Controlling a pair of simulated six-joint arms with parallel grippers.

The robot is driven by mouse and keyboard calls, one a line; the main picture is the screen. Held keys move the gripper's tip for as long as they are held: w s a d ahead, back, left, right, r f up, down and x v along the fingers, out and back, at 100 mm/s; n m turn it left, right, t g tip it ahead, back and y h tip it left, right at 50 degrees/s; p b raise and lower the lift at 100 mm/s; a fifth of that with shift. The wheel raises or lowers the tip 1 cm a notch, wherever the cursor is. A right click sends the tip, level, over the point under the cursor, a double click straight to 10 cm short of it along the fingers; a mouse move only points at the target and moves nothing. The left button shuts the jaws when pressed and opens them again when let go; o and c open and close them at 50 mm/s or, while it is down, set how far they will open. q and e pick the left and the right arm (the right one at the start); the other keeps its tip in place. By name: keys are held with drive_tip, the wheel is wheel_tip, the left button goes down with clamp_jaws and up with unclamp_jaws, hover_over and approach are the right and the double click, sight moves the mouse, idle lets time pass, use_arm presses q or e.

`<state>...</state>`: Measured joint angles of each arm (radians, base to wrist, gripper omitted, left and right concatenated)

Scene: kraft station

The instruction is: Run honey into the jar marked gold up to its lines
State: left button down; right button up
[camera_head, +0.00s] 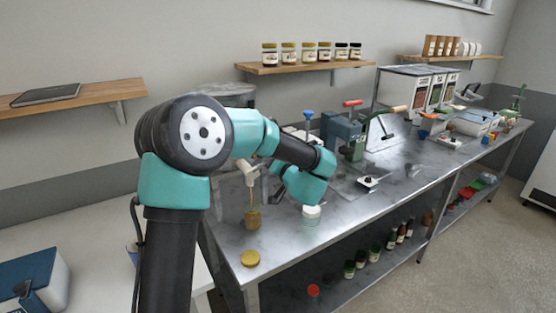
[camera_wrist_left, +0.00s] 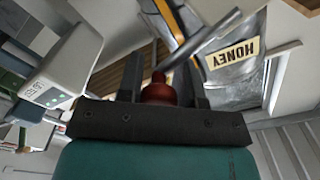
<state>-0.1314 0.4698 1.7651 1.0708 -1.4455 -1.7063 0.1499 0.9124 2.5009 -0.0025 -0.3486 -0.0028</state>
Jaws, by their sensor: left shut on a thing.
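My left gripper (camera_wrist_left: 164,68) is shut on a red knob (camera_wrist_left: 158,90) in the left wrist view, below a grey metal lever bar (camera_wrist_left: 205,38). The steel honey tank (camera_wrist_left: 232,78) with an upside-down HONEY label is beyond it. In the head view my left arm covers most of the tank and the gripper. A pale spout (camera_head: 248,168) stands over a jar (camera_head: 252,221) with amber honey in its lower part, and a thin amber streak shows above the honey. The jar's lines and marking are too small to read. A gold lid (camera_head: 250,258) lies in front. My right gripper is out of view.
A white scale-like box with a display (camera_wrist_left: 62,62) shows in the wrist view. Presses and tools crowd the steel bench (camera_head: 350,203) behind. Filled jars line the wall shelf (camera_head: 300,67).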

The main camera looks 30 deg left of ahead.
use_arm(q)
drive_tip(key=shift+f, duration=0.2)
drive_tip(key=c, duration=0.8)
unclamp_jaws()
drive_tip(key=shift+r, duration=0.15)
drive_tip(key=v, duration=1.7)
drive_tip(key=shift+s+d, duration=0.15)
drive_tip(key=shift+d, duration=0.05)
